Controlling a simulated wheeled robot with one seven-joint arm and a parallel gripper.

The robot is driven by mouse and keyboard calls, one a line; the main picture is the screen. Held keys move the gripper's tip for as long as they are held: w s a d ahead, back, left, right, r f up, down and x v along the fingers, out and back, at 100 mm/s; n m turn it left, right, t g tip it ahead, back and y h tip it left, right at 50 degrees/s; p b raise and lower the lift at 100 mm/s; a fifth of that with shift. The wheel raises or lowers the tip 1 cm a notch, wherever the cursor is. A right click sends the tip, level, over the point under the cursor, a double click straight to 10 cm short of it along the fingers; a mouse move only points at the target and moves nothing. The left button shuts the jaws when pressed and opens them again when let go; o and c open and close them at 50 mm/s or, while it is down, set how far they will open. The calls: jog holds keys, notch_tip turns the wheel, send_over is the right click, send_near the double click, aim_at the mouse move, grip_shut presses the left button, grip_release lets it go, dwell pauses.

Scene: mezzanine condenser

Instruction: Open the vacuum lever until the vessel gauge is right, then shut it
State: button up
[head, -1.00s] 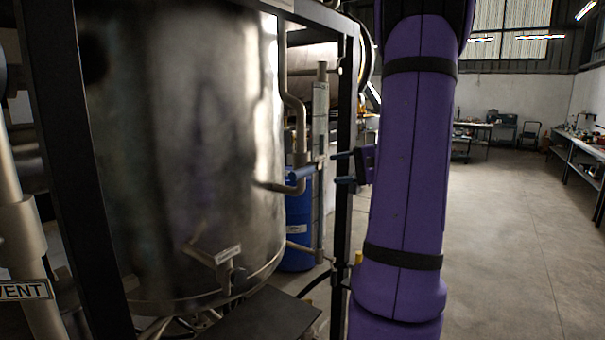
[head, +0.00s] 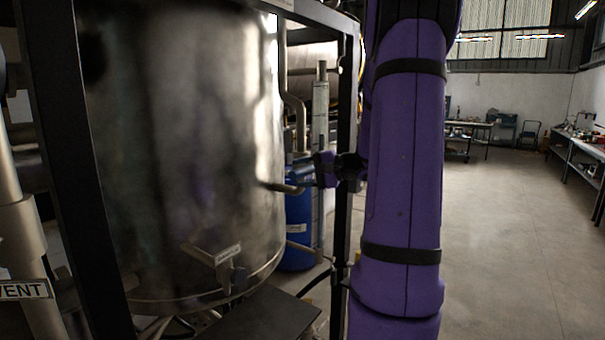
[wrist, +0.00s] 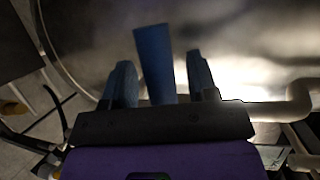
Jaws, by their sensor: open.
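The blue lever handle (wrist: 155,62) stands between the two fingers of my gripper (wrist: 162,82) in the wrist view. There are gaps on both sides, so the gripper is open around the handle and not clamped on it. In the head view my gripper (head: 314,180) is at the right side of the steel vessel (head: 185,150), at the end of a short pipe stub (head: 282,188). There the handle is mostly hidden by my gripper. No gauge dial with a readable face shows in either view.
A VENT sign (head: 24,290) hangs on the left pipe. A dark frame post (head: 343,225) and a blue drum (head: 298,235) stand close by my gripper. The floor (head: 510,230) at right is clear.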

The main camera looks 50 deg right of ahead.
grip_shut()
jog(key=shift+f+n+g+h, duration=0.3)
jog(key=shift+f+n+h, duration=0.1)
jog(key=shift+f+n, duration=0.65)
jog(key=shift+d+f+n+h, duration=0.25)
jog(key=shift+f+n+h, duration=0.15)
jog(key=shift+f+n, duration=0.1)
jog(key=shift+d+f+n+h, duration=0.25)
jog(key=shift+f+n+h, duration=0.15)
jog(key=shift+f+n, duration=0.1)
grip_release()
jog(key=v, duration=1)
jog(key=shift+s+d+r, duration=0.15)
jog(key=shift+s+r, duration=0.1)
